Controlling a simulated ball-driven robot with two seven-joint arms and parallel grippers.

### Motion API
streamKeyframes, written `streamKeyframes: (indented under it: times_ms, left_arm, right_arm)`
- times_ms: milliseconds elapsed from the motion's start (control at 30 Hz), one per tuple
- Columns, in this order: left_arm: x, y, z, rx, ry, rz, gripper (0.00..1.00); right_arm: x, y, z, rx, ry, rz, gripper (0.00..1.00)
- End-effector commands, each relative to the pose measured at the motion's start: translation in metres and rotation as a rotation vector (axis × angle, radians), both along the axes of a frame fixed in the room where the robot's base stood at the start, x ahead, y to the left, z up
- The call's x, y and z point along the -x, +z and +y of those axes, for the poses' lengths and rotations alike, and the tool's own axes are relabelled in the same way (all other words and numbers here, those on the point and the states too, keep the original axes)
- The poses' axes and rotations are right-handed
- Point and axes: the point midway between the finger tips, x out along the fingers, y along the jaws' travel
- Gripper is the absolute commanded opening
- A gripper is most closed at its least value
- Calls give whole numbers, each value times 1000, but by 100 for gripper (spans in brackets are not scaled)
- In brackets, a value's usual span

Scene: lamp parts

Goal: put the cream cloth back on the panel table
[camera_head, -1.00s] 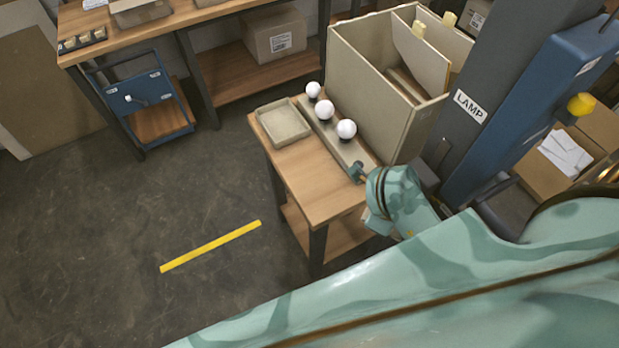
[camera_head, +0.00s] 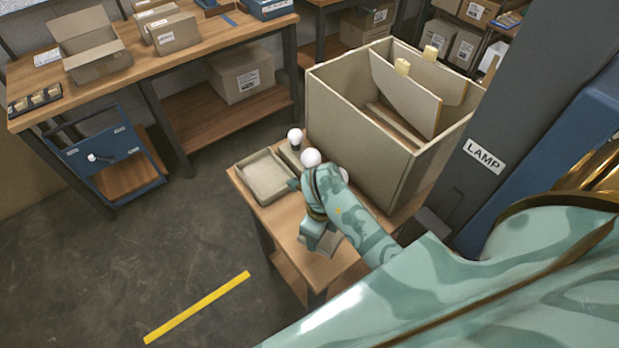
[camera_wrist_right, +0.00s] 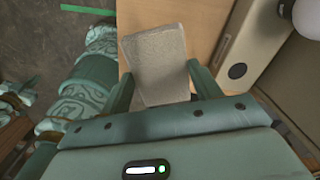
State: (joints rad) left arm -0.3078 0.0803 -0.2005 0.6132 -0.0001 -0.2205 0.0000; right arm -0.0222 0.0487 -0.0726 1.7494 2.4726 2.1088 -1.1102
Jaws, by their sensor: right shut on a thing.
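The cream cloth (camera_wrist_right: 154,62) is between the fingers of my right gripper (camera_wrist_right: 160,72) in the right wrist view. It looks like a flat, greyish-cream rectangle. My right gripper is shut on it. The small wooden table (camera_head: 281,222) in the head view carries a large panel box, and my right arm reaches over its front part. The table's wood (camera_wrist_right: 196,28) also shows beside and behind the cloth in the wrist view. I cannot tell whether the cloth touches the table. In the head view my right wrist hides much of the gripper. My left gripper is not in view.
A shallow beige tray (camera_head: 247,184) sits on the table's left end. White bulbs (camera_head: 311,158) stand on a rail, partly hidden by my arm. The big beige box (camera_head: 360,150) with upright panels fills the back. A blue cart (camera_head: 105,155) stands left. The table's front strip has bare wood.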

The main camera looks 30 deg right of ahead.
Motion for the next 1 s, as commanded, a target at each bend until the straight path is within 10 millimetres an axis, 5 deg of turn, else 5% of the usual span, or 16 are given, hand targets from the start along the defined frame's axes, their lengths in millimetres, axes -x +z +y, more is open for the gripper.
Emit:
streamKeyframes:
  times_ms: [433,700,733,800,1000]
  left_arm:
    - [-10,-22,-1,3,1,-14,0]
    - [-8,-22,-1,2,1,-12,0]
    - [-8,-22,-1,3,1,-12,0]
    - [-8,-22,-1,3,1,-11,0]
    - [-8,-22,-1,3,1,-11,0]
  right_arm:
    - [-22,-57,14,1,0,0,45]
    - [-22,-62,13,2,1,-1,45]
    - [-22,-62,13,2,1,-1,71]
    - [-22,-62,13,2,1,-1,85]
    - [-22,-62,13,1,1,-2,85]
